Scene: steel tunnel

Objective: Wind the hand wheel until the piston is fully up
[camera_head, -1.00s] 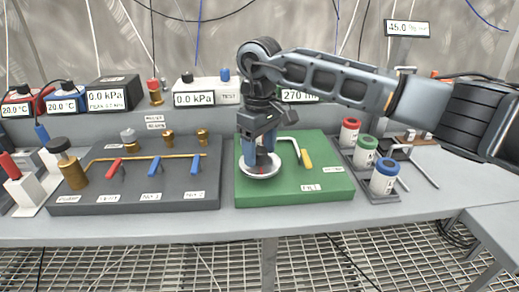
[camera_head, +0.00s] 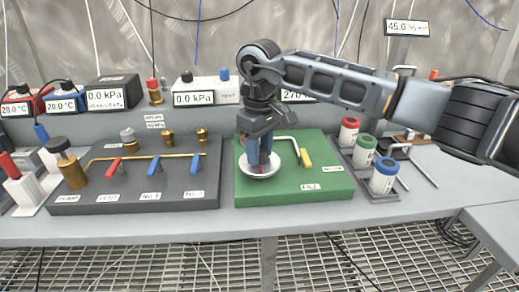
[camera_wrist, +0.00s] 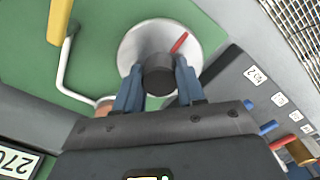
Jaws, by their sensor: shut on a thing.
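The hand wheel (camera_head: 247,171) is a pale round disc on the green board (camera_head: 318,185). The wrist view shows its disc (camera_wrist: 137,42) with a dark cylindrical hub (camera_wrist: 158,74) and a red radial mark (camera_wrist: 180,42). My gripper (camera_head: 262,166) points down over the wheel, its blue-grey fingers on either side of the hub. In the wrist view, my gripper (camera_wrist: 158,85) is shut on this hub. The fingers hide part of the hub in the head view. I cannot make out a piston in either view.
A white bent tube with a yellow handle (camera_head: 306,157) stands right beside the wheel. Left is a dark panel (camera_head: 135,190) with red and blue levers. Right are red-, green- and blue-capped bottles (camera_head: 384,177). A display reading 270 (camera_wrist: 18,161) is partly hidden behind my arm.

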